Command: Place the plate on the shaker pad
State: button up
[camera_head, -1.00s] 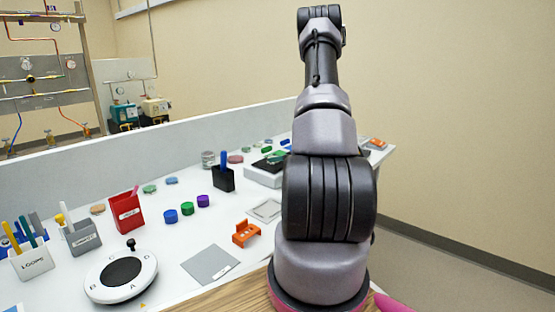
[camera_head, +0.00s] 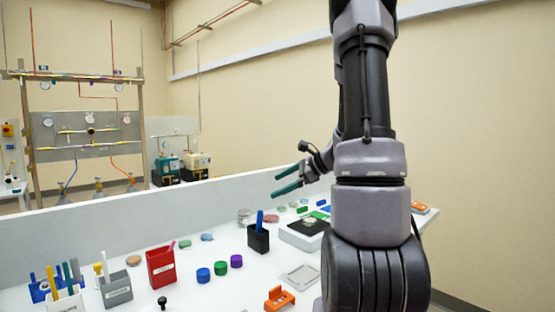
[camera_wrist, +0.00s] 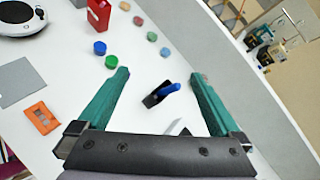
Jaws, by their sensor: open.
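The shaker is a low white box (camera_head: 290,236) with a dark pad (camera_head: 318,229) on top, toward the right rear of the bench in the head view. A small pale round plate (camera_head: 309,221) appears to lie on the dark pad, though it is small and its exact seating is hard to tell. My gripper (camera_head: 284,184) is raised in the air above and left of the shaker, apart from the plate. In the wrist view my gripper (camera_wrist: 160,85) has its two teal fingers wide apart, with nothing held between them.
A black pen holder (camera_head: 258,240), a red box (camera_head: 161,268) and blue, green and purple caps stand to the left. Round coloured dishes line the rear near the low wall. A grey frame (camera_head: 300,277) and an orange holder (camera_head: 280,298) lie in front.

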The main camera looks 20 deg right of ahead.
jog(key=s+a+r+n+h, duration=0.2)
jog(key=s+a+r+n, duration=0.2)
jog(key=s+n, duration=0.2)
jog(key=s+a+r+n+g+h, duration=0.1)
jog(key=s+a+r+n+h, duration=0.1)
jog(key=s+n, duration=0.4)
jog(key=s+a+r+n+h, duration=0.2)
jog(key=s+a+r+n, duration=0.3)
jog(key=s, duration=0.4)
notch_tip(320, 180, up, 2)
jog(key=shift+s+a+n, duration=0.25)
jog(key=shift+a+n, duration=0.1)
jog(key=shift+n, duration=0.15)
jog(key=shift+d, duration=0.1)
